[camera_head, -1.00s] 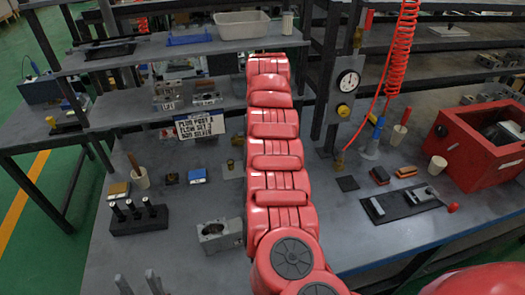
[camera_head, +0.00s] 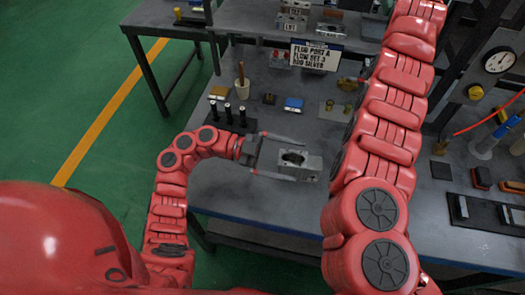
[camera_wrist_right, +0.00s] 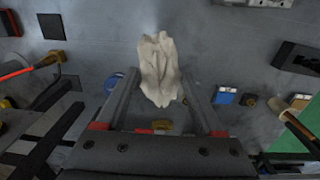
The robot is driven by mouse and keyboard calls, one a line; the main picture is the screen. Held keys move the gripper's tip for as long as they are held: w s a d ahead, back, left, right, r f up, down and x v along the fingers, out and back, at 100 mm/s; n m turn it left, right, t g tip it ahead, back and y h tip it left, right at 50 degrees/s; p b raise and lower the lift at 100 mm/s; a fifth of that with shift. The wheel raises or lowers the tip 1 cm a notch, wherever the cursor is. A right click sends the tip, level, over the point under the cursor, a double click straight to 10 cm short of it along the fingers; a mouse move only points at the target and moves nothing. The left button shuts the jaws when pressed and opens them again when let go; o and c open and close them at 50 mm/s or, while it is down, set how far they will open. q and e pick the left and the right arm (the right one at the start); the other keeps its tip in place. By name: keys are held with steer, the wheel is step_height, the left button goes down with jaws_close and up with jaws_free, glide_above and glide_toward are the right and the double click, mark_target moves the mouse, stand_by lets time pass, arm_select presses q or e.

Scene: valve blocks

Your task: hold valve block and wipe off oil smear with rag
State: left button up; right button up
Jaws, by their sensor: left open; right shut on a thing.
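The grey valve block (camera_head: 312,166) with a dark opening in its top sits near the table's front edge in the head view. My left gripper (camera_head: 292,159) is open, with one finger past the block's far side and one along its near side; I cannot tell whether they touch it. In the right wrist view, my right gripper (camera_wrist_right: 160,84) is shut on a crumpled off-white rag (camera_wrist_right: 160,62), held above the table. The right gripper is out of the head view; its arm runs up and out of the frame. I cannot make out an oil smear on the block.
Behind are a cup with a brush (camera_head: 241,88), a blue box (camera_head: 293,104) and a sign (camera_head: 316,56). My right arm passes close to the block's right. A pressure gauge (camera_head: 499,60) is at right.

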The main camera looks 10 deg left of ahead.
mark_target(299, 165)
arm_select(q)
steer(key=w+a+f+n+y, duration=0.1)
steer(key=a+f+n, duration=0.1)
steer(key=w+a+f+n+t+y, duration=0.1)
steer(key=w+a+f+n+y, duration=0.1)
steer(key=a, duration=0.1)
steer(key=w+a+f+n+t+y, duration=0.1)
steer(key=w+a+f+n+y, duration=0.1)
steer(key=a+f, duration=0.1)
steer(key=shift+f+n, duration=0.1)
steer(key=shift+n, duration=0.2)
steer(key=x, duration=1.1)
steer(key=shift+w+d+f, duration=0.1)
steer(key=shift+w+d, duration=0.05)
steer(key=shift+d, duration=0.25)
steer(key=shift+c, duration=0.2)
jaws_close()
